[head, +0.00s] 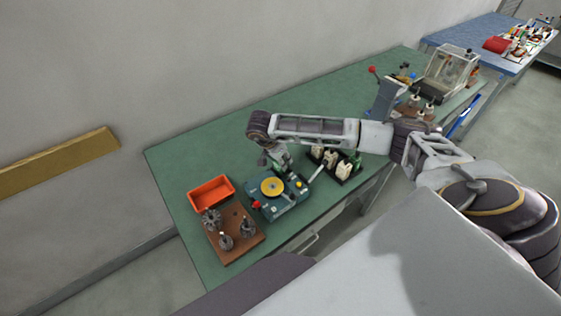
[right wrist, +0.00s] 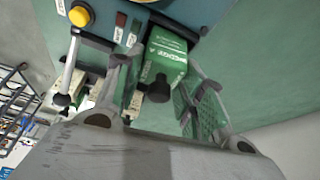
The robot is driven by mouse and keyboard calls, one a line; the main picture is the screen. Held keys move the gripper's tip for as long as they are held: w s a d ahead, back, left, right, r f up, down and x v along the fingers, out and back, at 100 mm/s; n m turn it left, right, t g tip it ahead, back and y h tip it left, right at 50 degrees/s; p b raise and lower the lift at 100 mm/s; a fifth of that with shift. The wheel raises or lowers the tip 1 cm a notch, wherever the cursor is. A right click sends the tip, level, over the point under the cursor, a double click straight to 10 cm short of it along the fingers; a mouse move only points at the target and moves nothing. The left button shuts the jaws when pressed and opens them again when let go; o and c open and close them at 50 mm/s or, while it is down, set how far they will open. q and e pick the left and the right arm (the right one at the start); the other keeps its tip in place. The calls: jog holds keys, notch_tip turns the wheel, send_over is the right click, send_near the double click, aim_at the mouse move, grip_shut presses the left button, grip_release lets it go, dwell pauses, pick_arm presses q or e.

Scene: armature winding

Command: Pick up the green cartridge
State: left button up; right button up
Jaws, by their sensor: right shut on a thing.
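The green cartridge (right wrist: 166,52), a box with white lettering and a dark round knob, is between the fingers of my right gripper (right wrist: 165,72) in the right wrist view. The gripper is shut on it. In the head view my right gripper (head: 276,158) hangs from the bent arm above the bench, just behind the teal winding machine (head: 284,207). The cartridge is too small and covered to make out clearly there. My left gripper is not in view.
A black rack (head: 345,178) with pale cartridges stands right of the machine. An orange bin (head: 211,184) and a brown board (head: 228,252) with several armatures lie to its left. A lever press (head: 388,97) stands farther right. The green bench (head: 190,148) is bare along the wall.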

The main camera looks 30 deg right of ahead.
notch_tip(320, 180, up, 9)
jog(key=shift+r+b, duration=0.2)
jog(key=shift+b, duration=0.55)
jog(key=shift+c, duration=0.4)
